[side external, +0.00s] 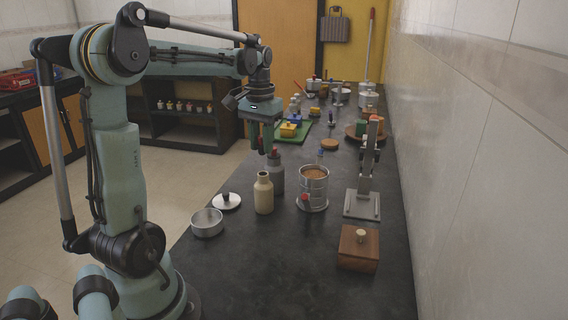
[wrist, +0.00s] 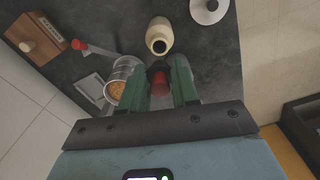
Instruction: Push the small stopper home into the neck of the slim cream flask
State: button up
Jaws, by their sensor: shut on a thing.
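The slim cream flask (side external: 264,196) stands upright on the dark counter, its mouth open and empty in the wrist view (wrist: 159,36). My gripper (side external: 268,151) points down behind it, over a grey flask (side external: 277,180). Its green fingers (wrist: 160,82) are shut on the small red stopper (wrist: 159,78); a bit of the stopper also shows in the side view (side external: 274,153). The stopper is apart from the cream flask's neck. I cannot tell whether it touches the grey flask's mouth.
A steel canister with brown contents (side external: 313,187) stands right of the flasks, with a red-tipped item (side external: 305,198) beside it. A metal bowl (side external: 207,223) and a knobbed lid (side external: 227,201) lie left. A metal stand (side external: 362,203) and wooden box (side external: 358,252) are right. The front counter is clear.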

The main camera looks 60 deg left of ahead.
aim_at(262, 154)
jog(key=shift+f, duration=2.4)
jog(key=shift+f, duration=0.8)
jog(key=o, duration=1.1)
jog(key=shift+o, duration=0.4)
jog(key=shift+o, duration=1.1)
jog(key=shift+r, duration=3)
